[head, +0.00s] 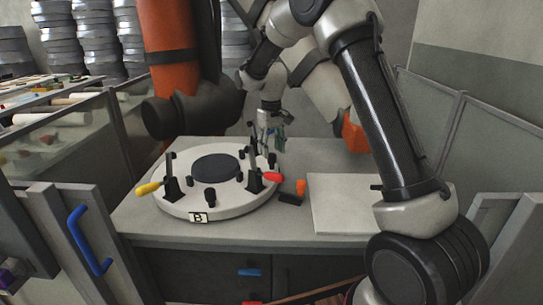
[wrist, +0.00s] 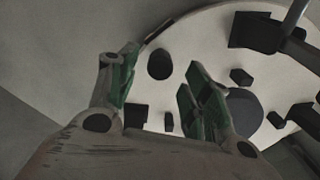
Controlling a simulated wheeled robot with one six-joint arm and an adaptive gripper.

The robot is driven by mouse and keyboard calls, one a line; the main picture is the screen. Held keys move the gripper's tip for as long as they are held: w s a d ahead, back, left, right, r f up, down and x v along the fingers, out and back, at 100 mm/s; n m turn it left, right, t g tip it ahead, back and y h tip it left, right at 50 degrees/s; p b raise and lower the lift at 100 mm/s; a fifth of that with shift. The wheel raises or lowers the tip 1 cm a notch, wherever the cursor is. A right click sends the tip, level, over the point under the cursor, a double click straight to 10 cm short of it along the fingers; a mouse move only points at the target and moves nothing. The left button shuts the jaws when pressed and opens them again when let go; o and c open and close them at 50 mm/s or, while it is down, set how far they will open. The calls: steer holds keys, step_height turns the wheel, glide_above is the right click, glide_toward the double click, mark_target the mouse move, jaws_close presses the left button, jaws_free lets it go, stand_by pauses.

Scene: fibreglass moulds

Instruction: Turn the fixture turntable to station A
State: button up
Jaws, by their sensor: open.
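The round fixture turntable (head: 217,201) sits on a grey bench. It has a dark centre disc (head: 216,167), black knobs and toggle clamps. One clamp has a yellow handle (head: 149,188) and another has a red handle (head: 272,177). A plate marked "B" (head: 200,217) is on its front edge. My gripper (head: 271,134) is behind the turntable's far right side, small in the head view. In the wrist view my gripper (wrist: 160,85) is open and empty, with green-padded fingers apart. The turntable also shows there (wrist: 185,40), beyond the fingers. I cannot tell whether they touch it.
An orange-handled tool (head: 301,187) and a black block (head: 290,199) lie right of the turntable. A pale flat board (head: 340,204) lies further right. Glass-panelled guards (head: 62,137) flank the bench.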

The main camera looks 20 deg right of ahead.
mark_target(272, 154)
steer(key=shift+f, duration=1.6)
jaws_close()
steer(key=shift+s, duration=0.15)
